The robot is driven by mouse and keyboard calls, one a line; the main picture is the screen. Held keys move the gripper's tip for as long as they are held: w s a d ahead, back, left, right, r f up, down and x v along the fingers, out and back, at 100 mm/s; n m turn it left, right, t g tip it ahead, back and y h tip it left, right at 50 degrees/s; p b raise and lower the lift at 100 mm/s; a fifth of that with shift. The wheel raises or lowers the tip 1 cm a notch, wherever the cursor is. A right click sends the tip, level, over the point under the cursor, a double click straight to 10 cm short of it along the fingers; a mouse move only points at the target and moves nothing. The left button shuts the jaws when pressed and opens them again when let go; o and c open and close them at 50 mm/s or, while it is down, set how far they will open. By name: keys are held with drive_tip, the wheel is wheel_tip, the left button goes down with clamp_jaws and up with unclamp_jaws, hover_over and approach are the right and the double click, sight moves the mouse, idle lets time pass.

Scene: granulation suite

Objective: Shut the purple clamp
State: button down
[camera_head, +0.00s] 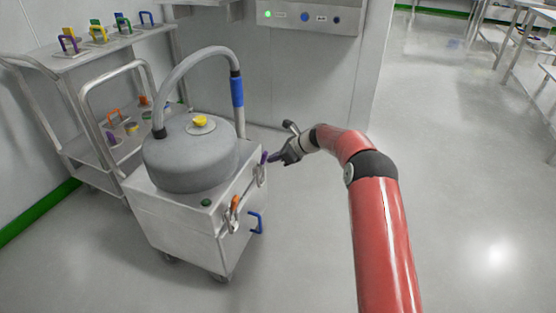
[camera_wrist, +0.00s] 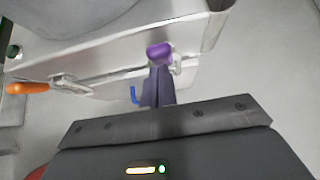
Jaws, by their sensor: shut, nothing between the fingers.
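The purple clamp (camera_head: 264,158) is on the right side of the wheeled steel cart (camera_head: 170,208), near its far top corner. In the wrist view its purple handle tip (camera_wrist: 159,52) shows just beyond my fingertips. My gripper (camera_head: 276,157) is shut with nothing between its fingers. Its dark fingers (camera_wrist: 157,72) point at the handle and seem very close to it; I cannot tell whether they touch. The fingers hide part of the clamp. Its lever position is hard to tell.
An orange-handled clamp (camera_head: 234,206) and a blue handle (camera_head: 256,222) are on the same cart side. A grey domed vessel (camera_head: 190,160) with a hose tops the cart. A shelf trolley (camera_head: 90,52) stands left. The floor at right is clear.

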drive_tip(key=shift+w+a+r, duration=0.15)
drive_tip(key=shift+a+r, duration=0.25)
drive_tip(key=shift+r, duration=0.05)
idle(0.3)
drive_tip(key=shift+r, duration=0.3)
drive_tip(key=s+d+r, duration=0.2)
drive_tip(key=d+r, duration=0.3)
drive_tip(key=r, duration=0.3)
drive_tip(key=s+d+r+n+h, duration=0.3)
drive_tip(key=s+d+r+n, duration=0.15)
drive_tip(key=s+r, duration=0.45)
drive_tip(key=s+d+r+n+h, duration=0.25)
drive_tip(key=s+r+n, duration=0.35)
drive_tip(key=s, duration=0.6)
drive_tip(key=s+d+f+n+t+h, duration=0.1)
drive_tip(key=s+d+n, duration=0.2)
drive_tip(key=s, duration=0.5)
drive_tip(key=s+d+n+h, duration=0.2)
drive_tip(key=s+d+n, duration=0.2)
drive_tip(key=s, duration=0.5)
drive_tip(key=s+d+f+n+t+h, duration=0.1)
drive_tip(key=s+d+n, duration=0.2)
drive_tip(key=s, duration=0.6)
drive_tip(key=shift+s+d+f+n+t, duration=0.2)
drive_tip(key=shift+d+f+n+t, duration=0.15)
drive_tip(key=shift+n, duration=0.1)
